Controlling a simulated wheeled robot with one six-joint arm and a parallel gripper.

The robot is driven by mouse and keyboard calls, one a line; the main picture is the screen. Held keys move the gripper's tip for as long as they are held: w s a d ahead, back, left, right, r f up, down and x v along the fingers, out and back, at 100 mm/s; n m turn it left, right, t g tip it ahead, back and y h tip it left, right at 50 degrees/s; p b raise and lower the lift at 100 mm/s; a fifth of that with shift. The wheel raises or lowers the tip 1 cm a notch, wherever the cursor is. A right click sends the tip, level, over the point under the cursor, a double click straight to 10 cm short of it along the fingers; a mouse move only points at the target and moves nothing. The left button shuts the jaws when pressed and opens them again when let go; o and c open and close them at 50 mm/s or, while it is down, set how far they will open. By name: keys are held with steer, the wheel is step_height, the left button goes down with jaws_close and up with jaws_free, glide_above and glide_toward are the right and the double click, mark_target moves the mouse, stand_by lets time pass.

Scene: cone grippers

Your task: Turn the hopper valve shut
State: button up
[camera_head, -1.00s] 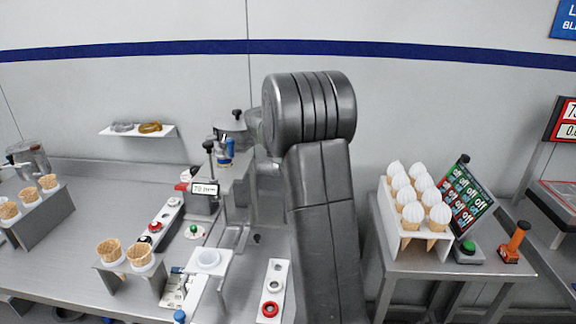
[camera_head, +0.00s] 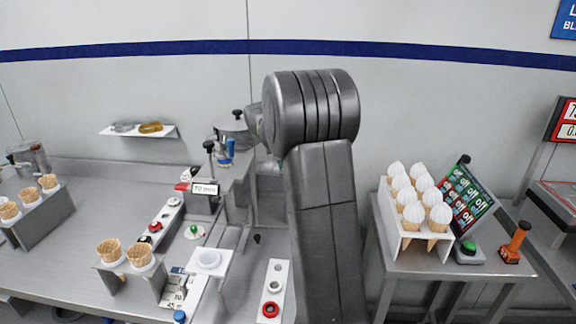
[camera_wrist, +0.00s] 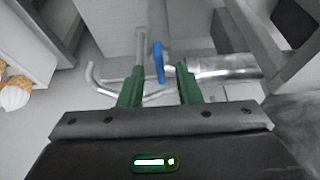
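The hopper (camera_head: 232,124) is a round grey metal vessel with a black-knobbed lid, left of my arm in the head view. A blue part (camera_head: 229,150) shows below it. In the wrist view a blue valve lever (camera_wrist: 158,62) hangs at a grey pipe. My gripper (camera_wrist: 160,80) has two green fingers, spread apart. The lever lies between the fingers' lines, around or just beyond their tips, with gaps on both sides. I cannot tell its exact depth. In the head view my own arm hides the gripper.
Bent metal pipes (camera_wrist: 105,82) run close to the fingers. A thickness display (camera_head: 205,189) stands below the hopper. Waffle cones in a holder (camera_head: 130,278) stand front left. A rack of white-topped cones (camera_head: 408,238) is on the right table. A strip with a red ring (camera_head: 273,290) lies near my arm.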

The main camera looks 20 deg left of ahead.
steer(key=v, duration=1.2)
steer(key=shift+s+r+b, duration=0.2)
steer(key=shift+s+b, duration=0.05)
steer(key=shift+b, duration=0.2)
steer(key=shift+f, duration=0.1)
steer(key=p+x, duration=0.1)
steer(key=x, duration=1.2)
steer(key=shift+w+f, duration=0.25)
steer(key=shift+f, duration=0.15)
steer(key=shift+w+n, duration=0.1)
steer(key=shift+n, duration=0.2)
steer(key=shift+d+r+n+y, duration=0.2)
steer(key=shift+n+y, duration=0.2)
steer(key=shift+n, duration=0.2)
steer(key=shift+n+g+y+p, duration=0.25)
steer(key=shift+n+g+y, duration=0.2)
steer(key=shift+n, duration=1.05)
steer(key=shift+n+g+y+p, duration=0.25)
steer(key=shift+n+g+y, duration=0.15)
steer(key=shift+n, duration=1.1)
